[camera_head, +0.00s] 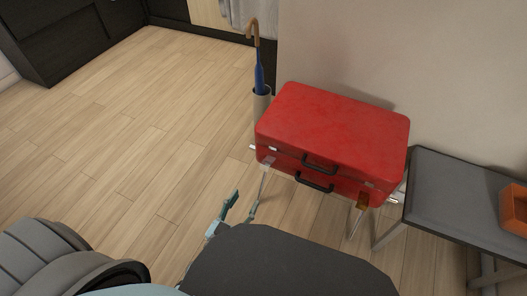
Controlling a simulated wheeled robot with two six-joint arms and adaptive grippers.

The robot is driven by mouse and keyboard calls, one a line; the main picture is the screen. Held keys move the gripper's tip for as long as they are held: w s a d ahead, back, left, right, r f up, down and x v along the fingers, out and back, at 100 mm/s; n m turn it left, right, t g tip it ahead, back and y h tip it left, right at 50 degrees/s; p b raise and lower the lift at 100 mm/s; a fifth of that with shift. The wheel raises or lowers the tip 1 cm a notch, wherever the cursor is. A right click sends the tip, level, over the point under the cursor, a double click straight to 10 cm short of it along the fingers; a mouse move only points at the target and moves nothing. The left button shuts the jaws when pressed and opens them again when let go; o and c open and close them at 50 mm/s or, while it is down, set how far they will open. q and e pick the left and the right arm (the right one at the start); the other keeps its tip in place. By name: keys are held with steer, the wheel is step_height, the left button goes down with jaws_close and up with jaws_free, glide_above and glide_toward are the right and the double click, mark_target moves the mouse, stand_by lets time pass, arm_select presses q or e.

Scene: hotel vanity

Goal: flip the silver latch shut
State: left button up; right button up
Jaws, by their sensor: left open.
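A red case (332,128) lies closed-looking on a low stand against the wall, with two black handles on its front. A small silver latch (268,159) appears at the front left corner of the case; it is too small to tell whether it is flipped up or down. My left gripper (244,204) is open and empty over the floor, in front of and below the left end of the case, apart from it. My right gripper is not in view.
A blue umbrella (259,77) with a brown handle stands in a pale holder (261,103) just left of the case. A grey bench (456,193) with an orange box (514,207) stands at the right. The wooden floor (140,120) at the left is clear.

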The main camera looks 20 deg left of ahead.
mark_target(264, 168)
arm_select(q)
steer(key=w+b, duration=0.1)
steer(key=w, duration=0.3)
steer(key=w+b, duration=0.2)
steer(key=w, duration=0.2)
steer(key=w+d+b, duration=0.1)
steer(key=w, duration=0.4)
steer(key=shift+w+d+r, duration=0.1)
steer(key=shift+w+r, duration=0.05)
steer(key=shift+w, duration=0.45)
steer(key=c, duration=1.1)
jaws_close()
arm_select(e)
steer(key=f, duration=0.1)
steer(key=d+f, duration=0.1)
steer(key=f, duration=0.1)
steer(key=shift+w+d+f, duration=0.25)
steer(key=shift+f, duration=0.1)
